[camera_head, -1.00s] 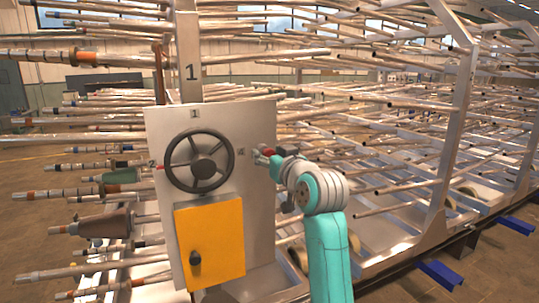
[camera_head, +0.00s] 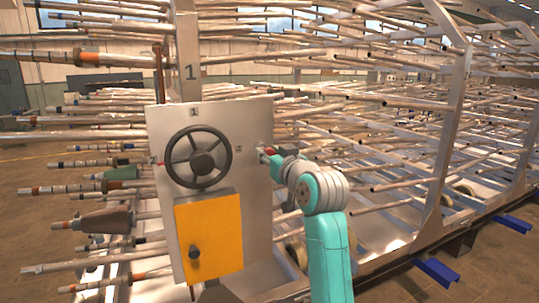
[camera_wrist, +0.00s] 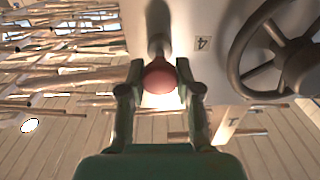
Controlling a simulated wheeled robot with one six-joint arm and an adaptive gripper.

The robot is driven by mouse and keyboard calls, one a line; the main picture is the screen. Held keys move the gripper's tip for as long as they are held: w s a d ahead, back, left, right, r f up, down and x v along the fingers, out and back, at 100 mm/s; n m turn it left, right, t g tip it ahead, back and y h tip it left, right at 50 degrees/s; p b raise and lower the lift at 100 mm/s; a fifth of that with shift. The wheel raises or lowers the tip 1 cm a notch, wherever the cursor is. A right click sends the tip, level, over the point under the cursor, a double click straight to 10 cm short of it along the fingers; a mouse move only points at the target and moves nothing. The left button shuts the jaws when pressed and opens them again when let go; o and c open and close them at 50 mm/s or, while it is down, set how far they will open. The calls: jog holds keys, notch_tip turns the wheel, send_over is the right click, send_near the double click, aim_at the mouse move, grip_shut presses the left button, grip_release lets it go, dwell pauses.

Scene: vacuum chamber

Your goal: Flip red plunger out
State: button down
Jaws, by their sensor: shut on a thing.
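In the head view, my gripper (camera_head: 264,155) is at the right edge of the panel (camera_head: 258,210), and a bit of red (camera_head: 270,149) shows there. The knob is mostly hidden by the fingers in that view.
A dark handwheel (camera_head: 198,157) is on the panel left of my gripper; it also shows in the wrist view (camera_wrist: 290,55). A yellow cover (camera_head: 210,235) with a black knob is below. Racks of long metal tubes (camera_head: 400,150) stand behind and right of my arm.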

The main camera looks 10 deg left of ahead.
jog(key=c, duration=0.8)
grip_release()
jog(key=v, duration=1.2)
jog(key=shift+f, duration=0.1)
